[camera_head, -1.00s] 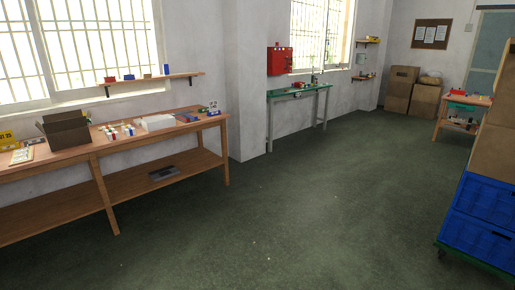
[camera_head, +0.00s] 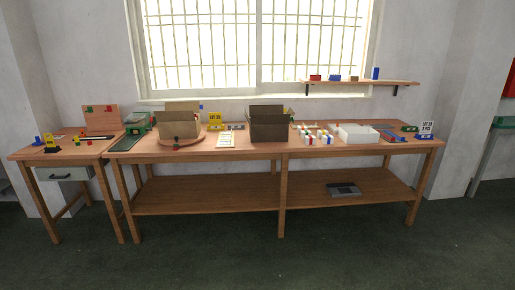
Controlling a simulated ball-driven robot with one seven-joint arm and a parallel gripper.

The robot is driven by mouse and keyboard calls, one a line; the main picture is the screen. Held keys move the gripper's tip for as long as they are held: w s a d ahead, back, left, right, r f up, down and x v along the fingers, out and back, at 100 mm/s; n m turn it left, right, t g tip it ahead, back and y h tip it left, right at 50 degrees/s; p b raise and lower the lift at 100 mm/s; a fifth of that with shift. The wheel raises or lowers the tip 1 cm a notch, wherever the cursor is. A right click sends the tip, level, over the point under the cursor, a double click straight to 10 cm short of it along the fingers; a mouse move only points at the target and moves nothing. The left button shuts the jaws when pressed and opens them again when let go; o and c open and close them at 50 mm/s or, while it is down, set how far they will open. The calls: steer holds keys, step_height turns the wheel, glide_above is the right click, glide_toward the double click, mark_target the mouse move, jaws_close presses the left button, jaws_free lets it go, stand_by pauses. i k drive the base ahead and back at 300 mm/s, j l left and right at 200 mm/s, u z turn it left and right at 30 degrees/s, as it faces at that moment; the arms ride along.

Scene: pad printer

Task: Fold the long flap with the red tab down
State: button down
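An open light-brown cardboard box (camera_head: 180,130) stands on a round reddish-brown board (camera_head: 165,141) on the long wooden table. Its back flap (camera_head: 180,107) stands up. A small red spot shows at its right side and another low on its front; I cannot tell which is the flap's tab. A darker brown box (camera_head: 271,127) with raised flaps stands to its right. My gripper is not in view.
The long table (camera_head: 345,150) also holds a white box (camera_head: 358,134), small bottles (camera_head: 315,136), a yellow sign (camera_head: 215,120) and a white sheet (camera_head: 226,140). A smaller table (camera_head: 60,153) adjoins at left. The floor (camera_head: 300,260) in front is clear.

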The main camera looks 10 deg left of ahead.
mark_target(183, 115)
steer(key=i+u, duration=0.35)
steer(key=i, duration=1.4)
